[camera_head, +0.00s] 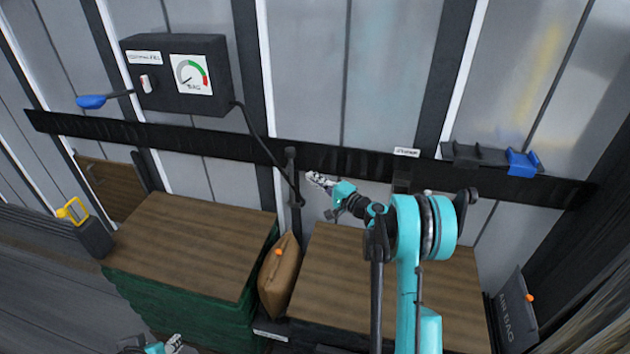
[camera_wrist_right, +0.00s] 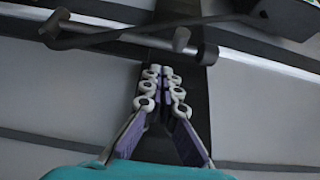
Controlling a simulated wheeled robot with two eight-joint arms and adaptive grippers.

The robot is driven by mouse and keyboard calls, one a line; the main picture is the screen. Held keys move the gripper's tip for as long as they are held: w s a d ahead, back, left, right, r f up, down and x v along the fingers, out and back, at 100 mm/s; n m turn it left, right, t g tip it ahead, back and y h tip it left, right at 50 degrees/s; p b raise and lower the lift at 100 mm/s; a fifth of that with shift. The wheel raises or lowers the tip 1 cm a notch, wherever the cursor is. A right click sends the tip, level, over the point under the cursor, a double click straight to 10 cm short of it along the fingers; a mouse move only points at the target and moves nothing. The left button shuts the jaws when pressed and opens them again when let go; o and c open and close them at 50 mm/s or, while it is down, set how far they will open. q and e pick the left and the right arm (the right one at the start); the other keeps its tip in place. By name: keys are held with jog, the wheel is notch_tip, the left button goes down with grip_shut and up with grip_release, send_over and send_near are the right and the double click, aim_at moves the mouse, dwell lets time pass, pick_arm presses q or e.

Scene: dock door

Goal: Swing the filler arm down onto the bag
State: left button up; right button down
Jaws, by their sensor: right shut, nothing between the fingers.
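The filler arm (camera_head: 294,178) is a thin dark bar, roughly upright at the dark rail, with a hose joining it. Its lower end shows above the bag, apart from it in the picture. The brown bag (camera_head: 280,280) stands between two wooden-topped loads and has an orange fitting. My right gripper (camera_head: 314,180) is shut and empty, just right of the filler arm. In the right wrist view, the right gripper (camera_wrist_right: 160,75) has its fingertips together below a dark bar with a hose (camera_wrist_right: 110,30); they look apart. My left gripper (camera_head: 175,344) is at the bottom edge, its jaws too small to judge.
A dark gauge box (camera_head: 180,75) with a blue-handled lever (camera_head: 92,101) is on the wall. A long dark rail (camera_head: 200,139) crosses the wall. Wooden-topped loads stand left (camera_head: 190,240) and right (camera_head: 330,285). A blue clip (camera_head: 523,162) sits at right.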

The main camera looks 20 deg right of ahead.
aim_at(299, 170)
jog(key=b+x, duration=0.1)
jog(key=x, duration=0.5)
jog(key=shift+w+a, duration=0.15)
jog(key=shift+w, duration=0.25)
jog(key=shift+a+f, duration=0.1)
